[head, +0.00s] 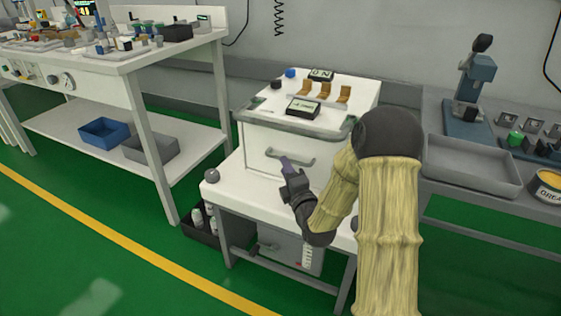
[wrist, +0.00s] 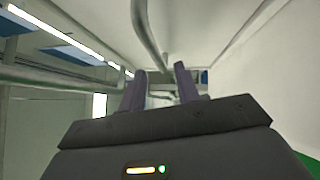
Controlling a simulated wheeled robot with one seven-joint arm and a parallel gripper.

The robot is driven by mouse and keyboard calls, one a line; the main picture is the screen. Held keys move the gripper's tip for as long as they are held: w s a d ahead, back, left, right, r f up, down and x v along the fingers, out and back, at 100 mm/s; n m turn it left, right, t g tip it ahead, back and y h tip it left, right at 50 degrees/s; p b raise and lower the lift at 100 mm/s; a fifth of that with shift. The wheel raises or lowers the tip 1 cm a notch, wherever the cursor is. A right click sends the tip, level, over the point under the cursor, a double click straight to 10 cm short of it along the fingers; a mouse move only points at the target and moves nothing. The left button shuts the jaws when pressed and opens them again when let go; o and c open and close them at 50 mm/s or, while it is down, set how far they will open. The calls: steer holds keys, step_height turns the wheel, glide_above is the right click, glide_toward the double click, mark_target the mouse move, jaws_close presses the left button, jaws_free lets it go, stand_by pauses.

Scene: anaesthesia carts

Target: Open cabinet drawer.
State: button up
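The white cabinet (head: 262,135) stands on a white cart, with a grey bar handle (head: 303,160) across its front. The drawer front looks flush with the cabinet. My gripper (head: 287,163) is in front of the handle, at its left part. In the wrist view, my gripper's two purple-grey fingers (wrist: 160,82) stand apart with a gap and nothing clearly between them. A grey curved bar (wrist: 147,32), seemingly the handle, runs above and ahead of them. I cannot tell whether the fingers touch it.
A grey box with a small handle (head: 268,247) sits under the cart top. A white workbench (head: 185,50) stands left, with a blue bin (head: 103,131) on its shelf. A grey tray (head: 470,165) lies on the bench at right. The green floor is clear at front left.

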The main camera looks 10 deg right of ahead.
steer(key=shift+b+x, duration=0.4)
steer(key=shift+x, duration=2.1)
jaws_close()
